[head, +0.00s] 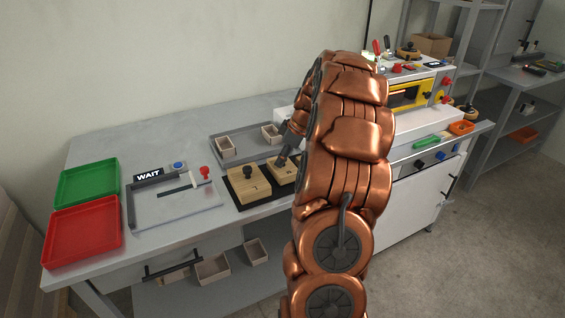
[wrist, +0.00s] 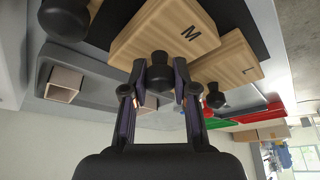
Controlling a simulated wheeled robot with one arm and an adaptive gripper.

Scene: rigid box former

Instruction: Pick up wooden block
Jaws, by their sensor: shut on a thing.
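A wooden block marked M (wrist: 180,32), light wood with a black knob, lies ahead of my gripper (wrist: 160,75) in the wrist view. My gripper is shut on the block's black knob. In the head view my gripper (head: 283,158) reaches down to this block (head: 280,175), partly hidden behind my copper arm. A second wooden block (head: 250,188) with a black knob sits to its left on a black mat (head: 236,200); it also shows in the wrist view (wrist: 232,62). I cannot tell whether the held block touches the mat.
A grey tray (head: 240,154) with small beige boxes stands behind the blocks. A white machine (head: 430,115) stands right of my arm.

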